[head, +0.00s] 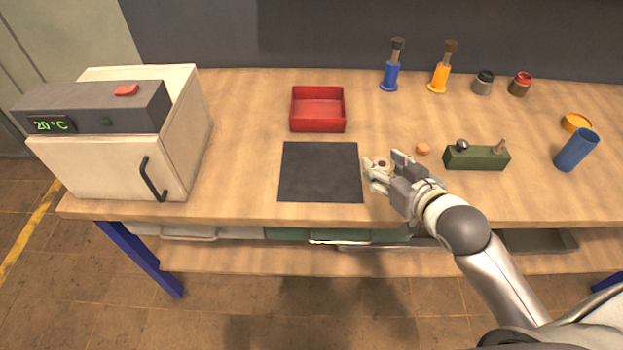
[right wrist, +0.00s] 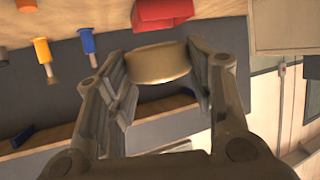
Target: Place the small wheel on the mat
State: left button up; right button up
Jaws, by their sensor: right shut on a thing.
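My right gripper (head: 382,167) is shut on the small wheel (head: 383,163), a tan disc with a dark centre. In the right wrist view the wheel (right wrist: 160,63) sits between the two fingers (right wrist: 165,85), with its tan rim facing the camera. The black square mat (head: 320,172) lies on the wooden bench. In the head view the gripper and wheel are just right of the mat's right edge; the wheel's height above the bench is hard to tell. My left gripper is in neither view.
A red tray (head: 318,127) stands behind the mat. A white oven (head: 110,165) is at left. An orange ball-like piece (head: 423,149) and a green block (head: 476,159) with pegs are right of the gripper. A blue cup (head: 575,151) stands farther right. Bench left of the mat is clear.

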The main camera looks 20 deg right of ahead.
jog(key=shift+w+d+f+b, duration=0.15)
jog(key=shift+w+d+b, duration=0.2)
jog(key=shift+d, duration=0.25)
jog(key=shift+w+d, duration=0.1)
jog(key=shift+d, duration=0.2)
jog(key=shift+w+a+f, duration=0.1)
jog(key=shift+w+a, duration=0.2)
jog(key=shift+w, duration=0.5)
jog(key=w+a+f, duration=0.2)
jog(key=w+f, duration=0.1)
jog(key=w+a+f, duration=0.2)
jog(key=w, duration=0.1)
jog(key=w+a+f, duration=0.3)
jog(key=shift+w+f+p, duration=0.25)
jog(key=shift+f+p, duration=0.1)
jog(key=shift+p, duration=0.05)
jog(key=shift+w+a+f, duration=0.15)
jog(key=shift+f, duration=0.15)
notch_tip(320, 180, down, 3)
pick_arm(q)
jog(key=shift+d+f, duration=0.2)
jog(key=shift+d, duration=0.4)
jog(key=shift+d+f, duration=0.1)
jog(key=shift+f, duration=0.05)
pick_arm(e)
jog(key=shift+f, duration=0.25)
